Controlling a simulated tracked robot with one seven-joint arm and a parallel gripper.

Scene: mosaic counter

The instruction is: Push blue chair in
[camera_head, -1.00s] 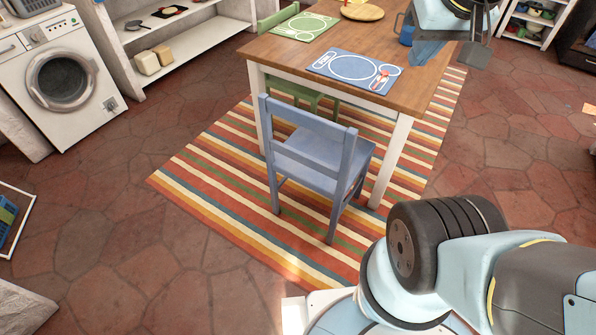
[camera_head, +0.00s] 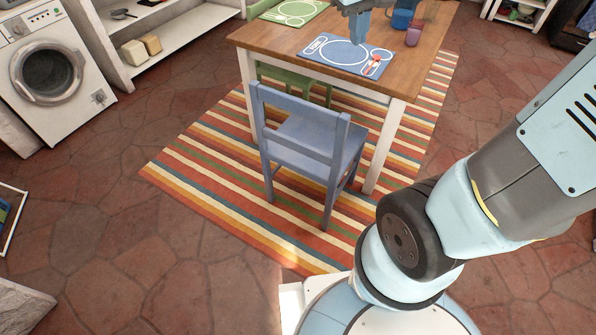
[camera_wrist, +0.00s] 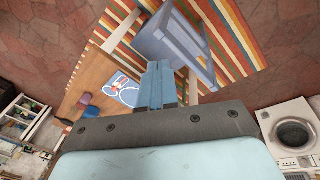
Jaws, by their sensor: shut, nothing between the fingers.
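The blue chair (camera_head: 300,128) stands upright on the striped rug at the near side of the table (camera_head: 425,45), its back toward me and its seat front close to the table edge. It also shows in the wrist view (camera_wrist: 165,42), beyond the fingers. My gripper (camera_head: 353,36) is at the top of the head view, over the blue placemat (camera_head: 325,52) on the table, behind the chair's back as I see it. In the wrist view my gripper (camera_wrist: 158,72) has its fingers together and empty. It overlaps the chair in that picture; I cannot tell whether they touch.
A blue cup (camera_head: 402,19) and a purple cup (camera_head: 413,36) stand on the table to the right of my gripper. A green chair (camera_head: 290,82) is at the table's left side. The striped rug (camera_head: 215,165) and floor are clear in front of the chair.

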